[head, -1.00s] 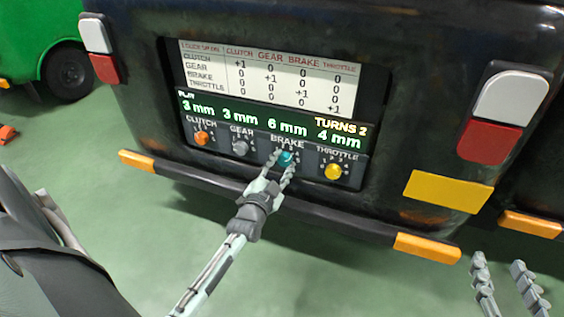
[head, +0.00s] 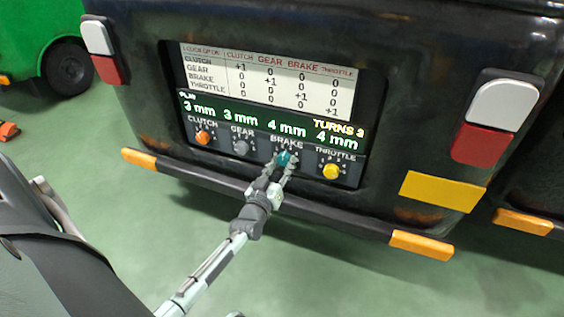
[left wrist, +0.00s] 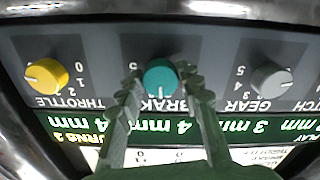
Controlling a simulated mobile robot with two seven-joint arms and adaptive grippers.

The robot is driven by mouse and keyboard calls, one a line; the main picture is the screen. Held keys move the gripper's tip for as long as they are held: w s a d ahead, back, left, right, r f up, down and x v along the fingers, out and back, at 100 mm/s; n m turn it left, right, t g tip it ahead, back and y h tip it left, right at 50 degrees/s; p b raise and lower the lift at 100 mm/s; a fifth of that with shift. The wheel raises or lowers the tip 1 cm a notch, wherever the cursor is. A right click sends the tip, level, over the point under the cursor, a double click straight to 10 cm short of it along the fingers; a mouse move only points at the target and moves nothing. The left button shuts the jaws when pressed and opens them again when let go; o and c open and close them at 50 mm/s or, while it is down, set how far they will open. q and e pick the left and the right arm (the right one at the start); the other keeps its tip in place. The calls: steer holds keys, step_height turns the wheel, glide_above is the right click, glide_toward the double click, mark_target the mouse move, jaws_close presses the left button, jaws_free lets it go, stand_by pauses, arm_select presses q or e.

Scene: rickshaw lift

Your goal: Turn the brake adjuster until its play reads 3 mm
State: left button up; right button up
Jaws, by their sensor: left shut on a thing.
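The teal brake knob (head: 284,157) is on the dark panel at the rear of the black vehicle. It also shows in the left wrist view (left wrist: 160,75), where the picture is upside down. My left gripper (head: 282,166) is shut on the brake knob, with one finger on each side of it (left wrist: 160,88). The green display (head: 270,122) reads 4 mm for brake, with clutch 3 mm, gear 3 mm and throttle 4 mm. The turns digit is hard to read. My right gripper is out of view.
The orange clutch knob (head: 203,138), grey gear knob (head: 241,148) and yellow throttle knob (head: 331,171) flank the brake knob. A white table of numbers (head: 262,78) is above the display. A dark bumper (head: 330,215) with orange ends juts out below the panel.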

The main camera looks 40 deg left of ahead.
arm_select(q)
steer(key=shift+n, duration=4.8)
steer(key=shift+n+b, duration=0.3)
steer(key=shift+n, duration=0.7)
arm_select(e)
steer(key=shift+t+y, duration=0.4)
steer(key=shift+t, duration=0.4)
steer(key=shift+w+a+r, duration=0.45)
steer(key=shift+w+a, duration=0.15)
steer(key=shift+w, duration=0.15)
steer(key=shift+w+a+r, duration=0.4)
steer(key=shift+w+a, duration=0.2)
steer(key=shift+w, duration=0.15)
arm_select(q)
steer(key=shift+r, duration=0.1)
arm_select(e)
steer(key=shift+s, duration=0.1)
